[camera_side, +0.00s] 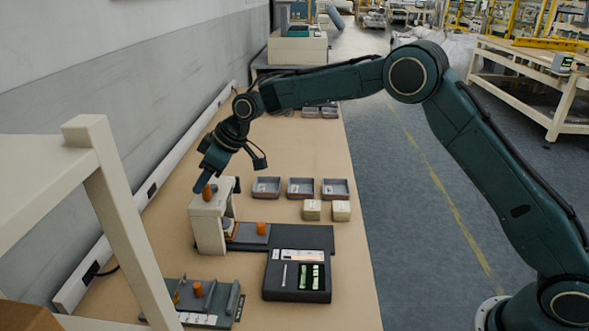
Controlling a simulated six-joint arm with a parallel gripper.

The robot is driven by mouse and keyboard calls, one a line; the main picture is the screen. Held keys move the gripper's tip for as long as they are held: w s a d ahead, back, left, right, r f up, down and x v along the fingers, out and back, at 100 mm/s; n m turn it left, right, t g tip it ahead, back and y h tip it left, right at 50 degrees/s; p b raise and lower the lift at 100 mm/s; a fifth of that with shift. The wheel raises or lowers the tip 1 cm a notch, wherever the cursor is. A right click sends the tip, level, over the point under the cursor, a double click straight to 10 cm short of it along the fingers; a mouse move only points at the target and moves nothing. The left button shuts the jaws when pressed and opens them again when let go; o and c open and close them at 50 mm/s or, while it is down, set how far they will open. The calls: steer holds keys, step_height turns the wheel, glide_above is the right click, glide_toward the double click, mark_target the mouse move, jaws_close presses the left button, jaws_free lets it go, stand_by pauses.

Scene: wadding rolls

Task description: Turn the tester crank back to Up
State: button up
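The tester (208,230) is a cream, bridge-shaped stand on the left of the tan bench. An orange knob (207,192) shows at its top; it looks like the crank's handle, but the crank arm itself is hard to make out. My gripper (202,185) points down and left at the top of the tester, right beside the orange knob. Its fingers are small and overlap the knob, so I cannot tell whether they touch it or are closed on it. A grey slide with an orange cylinder (262,228) extends to the right from the tester's base.
Three grey trays (300,188) stand behind, with two pale blocks (312,210) before them. A dark case (297,281) lies right of the tester. A fixture with an orange knob (197,289) is in front. A cream frame (120,200) rises at left, near the wall.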

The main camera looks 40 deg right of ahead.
steer(key=shift+w+a+f, duration=0.15)
steer(key=shift+f, duration=1.2)
steer(key=c, duration=0.7)
steer(key=shift+s+d, duration=0.3)
steer(key=shift+d, duration=0.35)
steer(key=shift+s+d, duration=0.25)
steer(key=shift+d, duration=0.4)
steer(key=shift+w+d, duration=0.25)
steer(key=shift+d, duration=1.05)
steer(key=shift+d, duration=0.1)
